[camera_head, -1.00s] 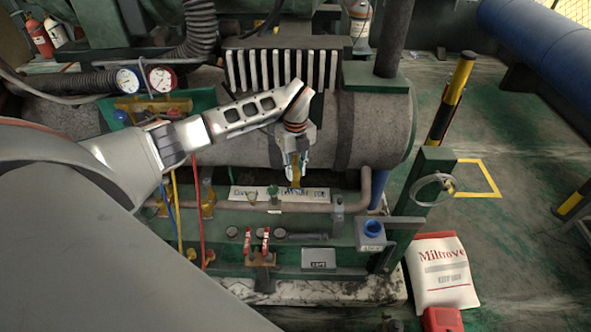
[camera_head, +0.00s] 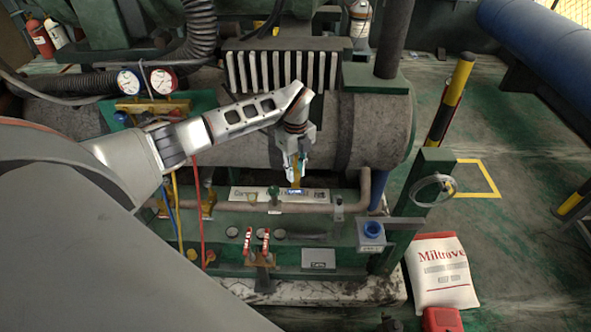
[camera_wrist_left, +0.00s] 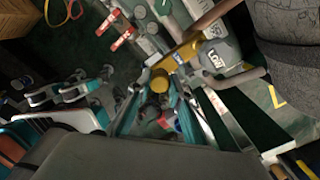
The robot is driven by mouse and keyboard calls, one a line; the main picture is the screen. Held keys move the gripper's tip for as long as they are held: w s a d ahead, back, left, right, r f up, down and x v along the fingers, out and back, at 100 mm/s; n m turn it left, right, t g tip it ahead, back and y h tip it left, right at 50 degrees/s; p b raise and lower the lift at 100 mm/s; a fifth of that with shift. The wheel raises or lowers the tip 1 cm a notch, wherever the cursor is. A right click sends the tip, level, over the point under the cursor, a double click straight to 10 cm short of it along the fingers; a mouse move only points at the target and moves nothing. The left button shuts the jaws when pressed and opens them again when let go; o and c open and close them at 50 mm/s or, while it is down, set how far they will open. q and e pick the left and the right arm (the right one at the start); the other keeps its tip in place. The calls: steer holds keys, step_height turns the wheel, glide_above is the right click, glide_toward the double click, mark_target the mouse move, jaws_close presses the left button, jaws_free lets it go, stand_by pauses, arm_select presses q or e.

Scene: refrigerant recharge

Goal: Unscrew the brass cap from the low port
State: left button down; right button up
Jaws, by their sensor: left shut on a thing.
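My left gripper (camera_head: 296,176) reaches down from the arm to the pipe in front of the grey tank. In the left wrist view its two fingers (camera_wrist_left: 160,95) close around a round brass cap (camera_wrist_left: 159,81). The cap sits at the end of a brass fitting (camera_wrist_left: 188,50) on the copper-coloured pipe. No gap shows between cap and fitting. In the head view the fingers hide most of the cap, and only a bit of brass shows between them. My right gripper is in neither view.
Two gauges (camera_head: 146,80) with hoses stand at the left. A white Miltrove bag (camera_head: 440,272) lies at the right on open floor.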

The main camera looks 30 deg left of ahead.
mark_target(296, 172)
arm_select(q)
steer(key=shift+r, duration=0.15)
steer(key=shift+r+p, duration=0.95)
steer(key=shift+r, duration=1.4)
